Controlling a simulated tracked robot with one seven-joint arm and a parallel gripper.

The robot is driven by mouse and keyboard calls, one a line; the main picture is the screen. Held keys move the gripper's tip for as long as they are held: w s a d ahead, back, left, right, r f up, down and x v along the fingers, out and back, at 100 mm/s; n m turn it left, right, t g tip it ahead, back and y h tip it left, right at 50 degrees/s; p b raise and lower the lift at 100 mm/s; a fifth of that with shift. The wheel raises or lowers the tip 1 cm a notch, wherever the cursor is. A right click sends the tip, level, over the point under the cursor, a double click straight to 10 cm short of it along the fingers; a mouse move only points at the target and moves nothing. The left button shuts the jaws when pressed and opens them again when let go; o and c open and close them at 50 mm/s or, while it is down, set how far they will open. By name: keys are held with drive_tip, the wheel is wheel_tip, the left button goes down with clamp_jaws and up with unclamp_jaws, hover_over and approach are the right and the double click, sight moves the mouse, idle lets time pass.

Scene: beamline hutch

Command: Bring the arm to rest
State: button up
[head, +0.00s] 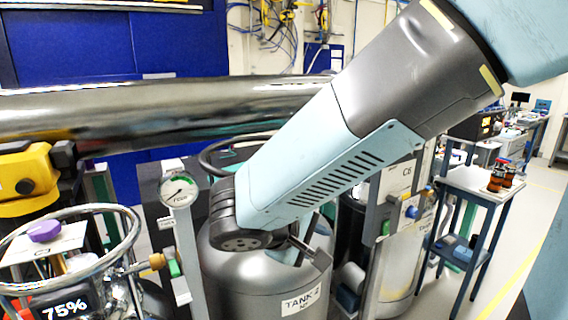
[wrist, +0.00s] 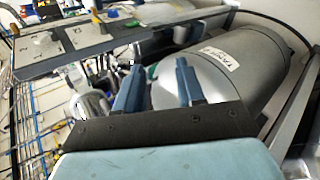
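My arm (head: 330,160) reaches from the upper right down to the middle of the head view. Its dark wrist joint is in front of a grey tank (head: 255,285) with a "TANK" label. My gripper (head: 308,245) is partly hidden behind the arm and shows small there, close to the tank top. In the wrist view my gripper (wrist: 157,82) has two blue fingers standing apart with a gap between them. I see nothing held in the gap. The grey tank (wrist: 235,70) lies behind and right of the fingers in that view.
A round dial gauge (head: 179,190) stands on a post left of the tank. A thick steel pipe (head: 150,112) crosses behind. A vessel with a metal ring and "75%" display (head: 65,308) is at lower left. A small cart (head: 470,182) stands right, with open floor (head: 515,235) beside it.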

drive_tip(key=s+d+r+m+y, duration=0.2)
drive_tip(key=d+r+m+y, duration=0.1)
drive_tip(key=d, duration=0.5)
drive_tip(key=s+d+r+m+g+y, duration=0.1)
drive_tip(key=s+d+r+m+y, duration=0.2)
drive_tip(key=d+m, duration=0.4)
drive_tip(key=shift+d+r+y, duration=0.8)
drive_tip(key=shift+d+r, duration=0.15)
drive_tip(key=shift+d, duration=0.35)
drive_tip(key=shift+a, duration=0.15)
